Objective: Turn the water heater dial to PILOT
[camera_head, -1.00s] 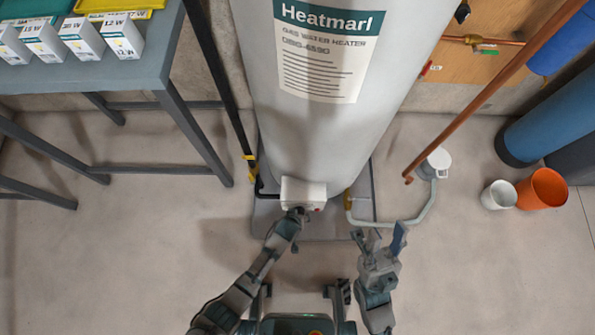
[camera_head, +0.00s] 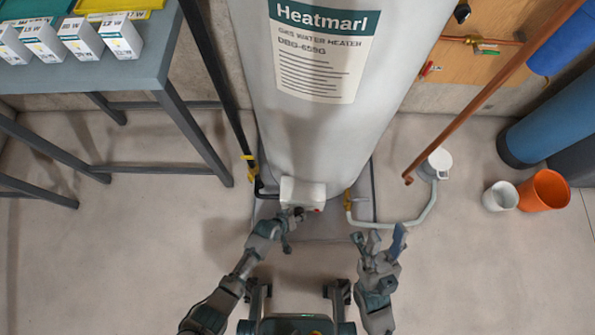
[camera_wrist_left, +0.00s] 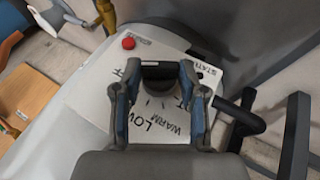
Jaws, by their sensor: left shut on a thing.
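The white water heater (camera_head: 320,130) stands upright at the centre, with a white control box (camera_head: 302,191) low on its front. My left gripper (camera_head: 298,212) is at the front of this box. In the left wrist view, my left gripper (camera_wrist_left: 158,78) has its fingers on both sides of the dark dial (camera_wrist_left: 158,88), shut on it. The words LOW and WARM show below the dial; other lettering is partly hidden by the fingers, and I cannot read a PILOT mark. My right gripper (camera_head: 378,238) is open and empty, right of the box and apart from it.
A red button (camera_wrist_left: 128,43) is on the box near the dial. A yellow-ended pipe (camera_head: 348,202) and pale hose (camera_head: 400,224) lie right of the box. A grey table (camera_head: 130,75) stands left. White (camera_head: 500,196) and orange (camera_head: 545,190) buckets stand far right.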

